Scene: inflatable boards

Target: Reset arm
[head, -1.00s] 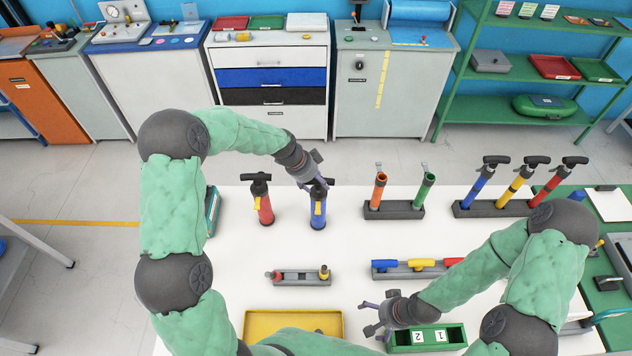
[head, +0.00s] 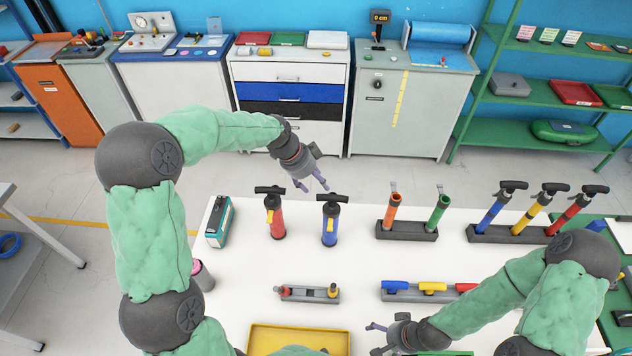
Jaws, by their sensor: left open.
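My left gripper (head: 313,184) is open and empty, its fingers pointing down just above and left of the blue pump's handle. The blue pump (head: 330,226) with a black handle stands upright on the white table. A red pump (head: 276,217) stands upright to its left. My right gripper (head: 373,338) is low in the head view, near the front of the table. Its fingers are spread and nothing shows between them.
The white table (head: 450,255) holds a grey holder with orange and green tubes (head: 407,230), a holder with several pumps (head: 492,234), small grey racks (head: 310,294), a yellow tray (head: 258,338) and a teal box (head: 220,222). Cabinets and a green shelf stand behind.

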